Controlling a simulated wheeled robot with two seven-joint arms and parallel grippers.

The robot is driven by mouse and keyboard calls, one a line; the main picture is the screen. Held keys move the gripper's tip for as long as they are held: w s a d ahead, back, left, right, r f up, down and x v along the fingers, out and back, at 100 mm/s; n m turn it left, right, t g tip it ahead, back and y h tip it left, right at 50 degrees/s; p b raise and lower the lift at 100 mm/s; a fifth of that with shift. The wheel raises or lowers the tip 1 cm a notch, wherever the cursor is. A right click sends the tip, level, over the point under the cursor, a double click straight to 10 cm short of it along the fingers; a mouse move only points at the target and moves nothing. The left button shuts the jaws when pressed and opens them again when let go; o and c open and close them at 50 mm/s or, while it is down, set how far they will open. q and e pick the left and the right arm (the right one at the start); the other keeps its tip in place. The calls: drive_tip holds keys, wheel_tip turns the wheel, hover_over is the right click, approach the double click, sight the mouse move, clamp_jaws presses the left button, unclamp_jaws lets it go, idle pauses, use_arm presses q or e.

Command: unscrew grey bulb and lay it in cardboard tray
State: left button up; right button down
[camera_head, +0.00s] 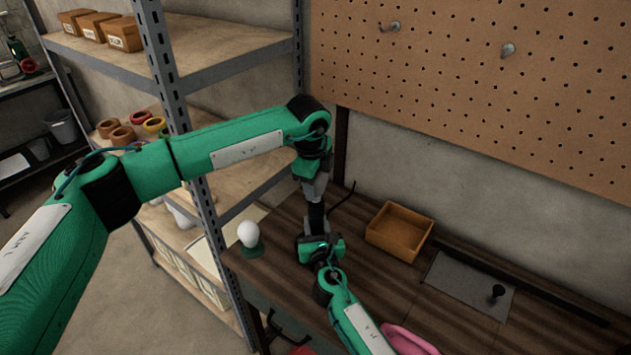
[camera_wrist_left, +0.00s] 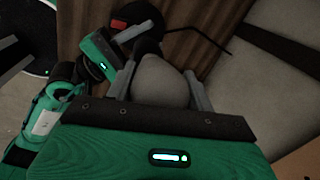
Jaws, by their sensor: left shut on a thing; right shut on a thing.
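The grey bulb (camera_wrist_left: 162,82) sits between the two fingers of my left gripper (camera_wrist_left: 160,90) in the left wrist view. My left gripper (camera_head: 315,186) points down from above in the head view and is shut on the bulb, which it largely hides there. Just below is a dark lamp holder (camera_head: 316,216), and its neck meets the bulb's end in the wrist view (camera_wrist_left: 147,46). Whether the threads are still engaged I cannot tell. My right gripper (camera_head: 318,240) is shut on the lamp holder from below. The cardboard tray (camera_head: 400,232) stands right of both grippers and looks empty.
A white bulb (camera_head: 248,233) stands on a green base at the bench's left edge. A grey mat (camera_head: 465,283) with a small black object lies at right. A metal shelf post (camera_head: 165,65) stands left; a pegboard (camera_head: 480,90) rises behind. Something pink (camera_head: 408,341) lies in front.

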use_arm(q)
drive_tip(key=shift+r, duration=2)
use_arm(e)
drive_tip(key=c, duration=0.9)
unclamp_jaws()
